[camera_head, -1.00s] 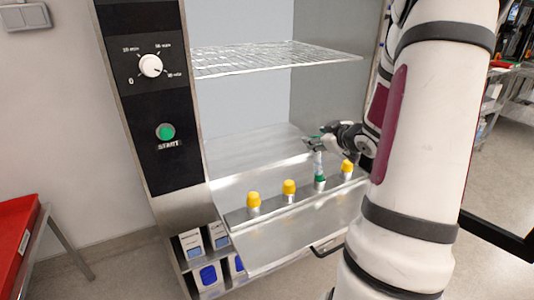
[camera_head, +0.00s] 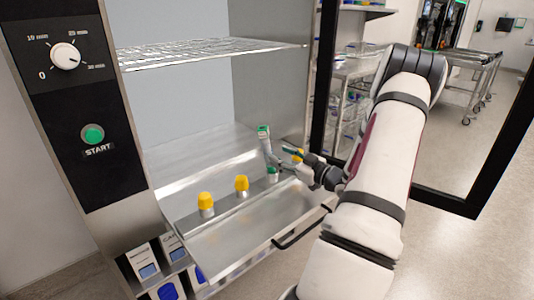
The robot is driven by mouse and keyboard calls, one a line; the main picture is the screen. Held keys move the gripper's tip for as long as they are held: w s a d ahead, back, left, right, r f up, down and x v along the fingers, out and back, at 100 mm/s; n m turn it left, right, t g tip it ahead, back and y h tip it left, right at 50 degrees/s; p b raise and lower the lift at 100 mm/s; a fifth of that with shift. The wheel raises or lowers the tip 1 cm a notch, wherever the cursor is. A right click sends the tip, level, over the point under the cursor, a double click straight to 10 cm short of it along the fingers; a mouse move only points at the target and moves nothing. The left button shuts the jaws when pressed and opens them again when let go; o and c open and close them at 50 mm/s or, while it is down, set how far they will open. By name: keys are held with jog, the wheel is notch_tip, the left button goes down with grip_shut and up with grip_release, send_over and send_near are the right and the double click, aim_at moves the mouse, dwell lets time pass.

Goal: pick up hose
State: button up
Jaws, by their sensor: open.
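A short grey hose (camera_head: 266,148) with a green top end stands slightly tilted at the row of fittings on the open washer's lower shelf. A green fitting (camera_head: 272,174) is at its lower end; whether the two are joined is hard to tell. My gripper (camera_head: 286,159) is open, just right of the hose, with its fingers pointing left towards it. It looks empty and apart from the hose, though the gap in depth is unclear.
Yellow caps (camera_head: 205,200) (camera_head: 242,184) stand left of the hose; another (camera_head: 297,156) is partly hidden behind my gripper. A wire rack (camera_head: 200,52) spans the washer above. The door handle (camera_head: 300,230) juts out in front. A black frame stands at right.

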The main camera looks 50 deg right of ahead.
aim_at(271, 152)
jog(key=shift+w+d+f+b, duration=0.15)
jog(key=shift+w+b, duration=0.2)
jog(key=shift+w, duration=1.4)
jog(key=shift+w+d+f+b, duration=0.15)
jog(key=shift+w+b, duration=0.2)
jog(key=shift+w, duration=1.35)
jog(key=shift+r, duration=0.15)
grip_shut()
